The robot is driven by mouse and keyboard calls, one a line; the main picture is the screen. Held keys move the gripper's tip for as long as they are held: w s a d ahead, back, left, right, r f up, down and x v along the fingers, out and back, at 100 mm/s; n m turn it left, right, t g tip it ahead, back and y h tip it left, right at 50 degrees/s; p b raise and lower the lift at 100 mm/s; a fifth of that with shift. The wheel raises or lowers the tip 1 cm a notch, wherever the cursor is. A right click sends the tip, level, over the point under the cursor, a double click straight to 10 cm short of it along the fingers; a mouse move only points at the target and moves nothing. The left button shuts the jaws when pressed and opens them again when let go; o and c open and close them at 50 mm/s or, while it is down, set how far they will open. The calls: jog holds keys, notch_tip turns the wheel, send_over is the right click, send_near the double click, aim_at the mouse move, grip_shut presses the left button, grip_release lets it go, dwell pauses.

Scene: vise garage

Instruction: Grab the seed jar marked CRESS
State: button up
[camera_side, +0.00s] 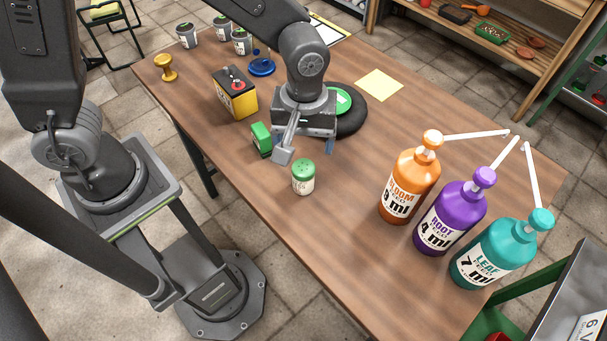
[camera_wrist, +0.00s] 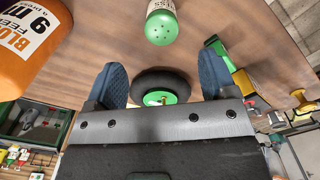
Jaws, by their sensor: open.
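The seed jar (camera_side: 303,178) is a small white-labelled jar with a green, holed cap, standing upright on the wooden table. In the wrist view the jar (camera_wrist: 162,28) shows at the top centre, its label partly cut off, with letters ending in "SS". My gripper (camera_side: 307,150) is just behind the jar in the side view, pointing down with its fingers apart and nothing between them. In the wrist view the blue fingertips of my gripper (camera_wrist: 160,72) are spread on either side below the jar, not touching it.
A black wheel with a green hub (camera_side: 352,117) lies behind my gripper. A green box (camera_side: 262,138) and a yellow battery (camera_side: 236,95) stand to the left. Orange (camera_side: 408,187), purple (camera_side: 450,218) and teal (camera_side: 492,255) pump bottles stand right. Table around the jar's front is clear.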

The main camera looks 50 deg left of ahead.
aim_at(303, 167)
notch_tip(303, 167, down, 12)
jog(key=shift+w+a+r, duration=0.1)
jog(key=shift+a+r, duration=0.05)
jog(key=shift+r, duration=0.05)
dwell(0.4)
jog(key=shift+c, duration=0.3)
jog(key=c, duration=0.9)
jog(key=shift+c, duration=0.2)
jog(key=shift+r, duration=0.15)
